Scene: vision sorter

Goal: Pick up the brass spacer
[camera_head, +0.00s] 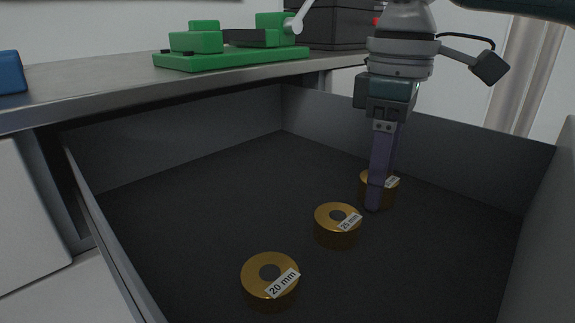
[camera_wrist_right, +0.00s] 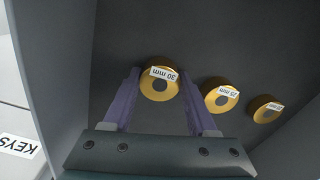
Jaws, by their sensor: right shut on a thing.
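Several brass spacers, three in all, stand in a row in the open dark drawer (camera_head: 220,200). The farthest spacer (camera_head: 366,179) is partly hidden behind a finger of my right gripper (camera_head: 376,200). In the right wrist view this spacer (camera_wrist_right: 159,86) is labelled 30 mm and sits between the two purple fingers, which are shut on it. It appears to be still down at the drawer floor. The 25 mm spacer (camera_head: 336,230) and the 20 mm spacer (camera_head: 262,286) stand apart, nearer the camera. My left gripper is not in view.
The drawer's walls rise around the spacers, with the right wall (camera_head: 548,220) and back wall (camera_head: 450,160) near my right arm. A worktop (camera_head: 110,85) with a green fixture (camera_head: 235,57) overhangs at the left. A blue object (camera_head: 10,73) lies at its edge.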

